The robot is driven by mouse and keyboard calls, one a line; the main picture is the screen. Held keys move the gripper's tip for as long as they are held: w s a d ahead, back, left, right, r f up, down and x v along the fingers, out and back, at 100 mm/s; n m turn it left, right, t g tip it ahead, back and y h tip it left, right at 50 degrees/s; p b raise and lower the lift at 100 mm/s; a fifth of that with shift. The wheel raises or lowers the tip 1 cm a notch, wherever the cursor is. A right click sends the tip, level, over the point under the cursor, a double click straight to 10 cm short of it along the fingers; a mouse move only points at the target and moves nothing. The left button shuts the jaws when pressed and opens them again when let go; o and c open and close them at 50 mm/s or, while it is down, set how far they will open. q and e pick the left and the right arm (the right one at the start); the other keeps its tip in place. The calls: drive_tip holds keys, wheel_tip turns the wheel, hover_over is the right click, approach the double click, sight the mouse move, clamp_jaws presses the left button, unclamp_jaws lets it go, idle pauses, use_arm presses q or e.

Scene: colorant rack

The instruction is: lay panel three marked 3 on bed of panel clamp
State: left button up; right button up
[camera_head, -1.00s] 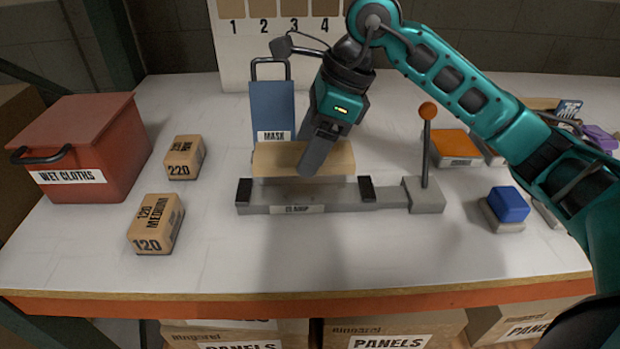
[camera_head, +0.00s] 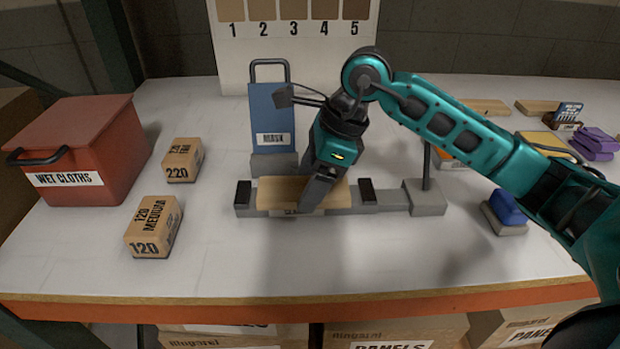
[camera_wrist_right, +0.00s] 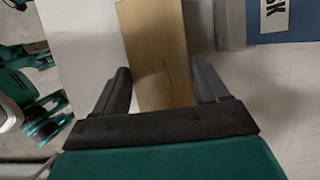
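The wooden panel (camera_head: 278,193) lies flat along the bed of the grey clamp (camera_head: 392,198), between its two black pads. No number shows on its visible face. My right gripper (camera_head: 310,203) comes down over the panel's middle. In the right wrist view, its fingers (camera_wrist_right: 162,78) stand on either side of the panel (camera_wrist_right: 157,45), with narrow gaps at both edges, so it looks open. The clamp's upright lever (camera_head: 426,165) stands at the right; its top is hidden behind my arm. My left gripper is not in view.
A blue mask holder (camera_head: 271,115) stands just behind the clamp. A red wet-cloths bin (camera_head: 95,125) and two sanding blocks marked 220 (camera_head: 182,160) and 120 (camera_head: 153,228) are at left. A blue block (camera_head: 507,207) is at right. The table front is clear.

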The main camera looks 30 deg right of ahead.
drive_tip(key=o, duration=0.3)
drive_tip(key=shift+o, duration=0.2)
drive_tip(key=shift+d+r, duration=0.15)
drive_tip(key=shift+r, duration=0.45)
drive_tip(key=p+v, duration=0.1)
drive_tip(key=v, duration=1)
drive_tip(key=shift+s, duration=0.1)
